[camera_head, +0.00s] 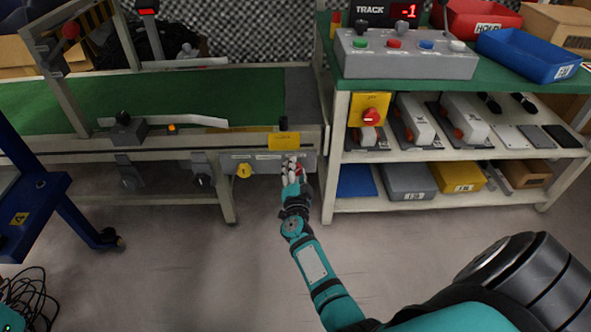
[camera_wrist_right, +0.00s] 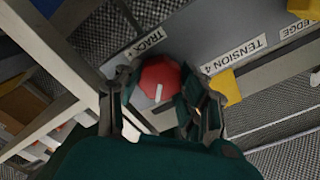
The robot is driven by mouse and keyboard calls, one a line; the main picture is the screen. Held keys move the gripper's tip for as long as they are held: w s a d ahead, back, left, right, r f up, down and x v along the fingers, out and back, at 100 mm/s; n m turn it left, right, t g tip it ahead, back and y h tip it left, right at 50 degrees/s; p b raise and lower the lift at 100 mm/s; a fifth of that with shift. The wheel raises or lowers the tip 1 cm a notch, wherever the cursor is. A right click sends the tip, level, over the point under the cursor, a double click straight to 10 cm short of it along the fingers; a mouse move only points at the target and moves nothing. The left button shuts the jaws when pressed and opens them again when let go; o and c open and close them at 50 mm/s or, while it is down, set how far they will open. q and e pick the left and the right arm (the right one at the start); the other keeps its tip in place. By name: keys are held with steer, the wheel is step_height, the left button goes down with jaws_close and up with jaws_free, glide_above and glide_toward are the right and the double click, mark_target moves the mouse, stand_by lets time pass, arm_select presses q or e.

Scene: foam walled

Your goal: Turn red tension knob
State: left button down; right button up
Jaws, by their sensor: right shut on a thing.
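The red knob (camera_wrist_right: 158,82) has a white pointer mark. It sits on a grey panel (camera_wrist_right: 195,45) by a TRACK label, with a TENSION 4 label further right. In the head view the red knob (camera_head: 300,170) is mostly hidden by my right gripper (camera_head: 293,171), at the panel's right end below the green conveyor. In the wrist view my right gripper (camera_wrist_right: 160,102) has its fingers on both sides of the knob, shut on it. My left gripper is not in view.
A yellow knob (camera_head: 243,171) is left of the gripper on the same panel. A shelf unit (camera_head: 450,200) stands close to the right, with a yellow box with a red switch (camera_head: 369,112). A TRACK display (camera_head: 388,12) above reads -1.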

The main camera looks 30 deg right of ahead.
steer(key=shift+m, duration=0.5)
steer(key=o, duration=1.2)
